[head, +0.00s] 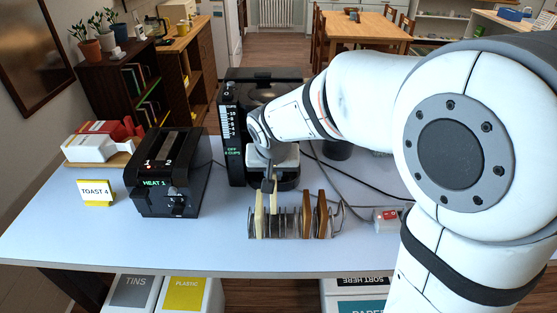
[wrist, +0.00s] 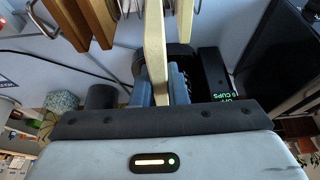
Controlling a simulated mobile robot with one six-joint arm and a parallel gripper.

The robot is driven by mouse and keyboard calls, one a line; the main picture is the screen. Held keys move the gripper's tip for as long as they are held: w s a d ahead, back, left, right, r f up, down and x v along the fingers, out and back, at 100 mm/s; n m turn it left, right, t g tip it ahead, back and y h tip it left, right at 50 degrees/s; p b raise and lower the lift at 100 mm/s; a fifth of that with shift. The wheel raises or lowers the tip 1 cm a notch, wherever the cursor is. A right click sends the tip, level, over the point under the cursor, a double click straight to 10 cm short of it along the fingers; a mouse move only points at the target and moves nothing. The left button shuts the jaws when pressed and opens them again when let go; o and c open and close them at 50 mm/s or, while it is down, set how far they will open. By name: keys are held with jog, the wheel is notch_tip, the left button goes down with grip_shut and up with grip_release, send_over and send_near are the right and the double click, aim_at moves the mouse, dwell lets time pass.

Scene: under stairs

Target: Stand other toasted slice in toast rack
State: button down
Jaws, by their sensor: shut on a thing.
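The wire toast rack (head: 341,222) stands near the table's front edge. Two brown toasted slices (head: 307,214) (head: 321,214) stand upright toward its right end. A pale slice (head: 259,214) stands at its left end, and it also shows in the wrist view (wrist: 184,18). My gripper (head: 268,186) is above the rack's left part, shut on another pale slice (wrist: 155,45). This held slice (head: 273,212) is upright among the rack's wires; I cannot tell whether it rests on the rack's bottom. The black toaster (head: 170,190) reads HEAT 1.
A black coffee machine (head: 235,150) stands close behind my gripper. A TOAST 4 card (head: 96,192) and a white and red item (head: 100,142) are at the left. A small white box (head: 386,217) and cables lie right of the rack. The front left tabletop is clear.

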jog(key=shift+d+r, duration=0.1)
dwell(0.3)
jog(key=shift+b, duration=0.35)
jog(key=shift+s+f, duration=0.1)
jog(key=shift+f, duration=0.3)
notch_tip(320, 180, down, 10)
jog(key=b, duration=1)
jog(key=shift+r, duration=0.15)
jog(key=c, duration=1.3)
grip_release()
jog(key=shift+c, duration=0.2)
jog(key=shift+o, duration=0.4)
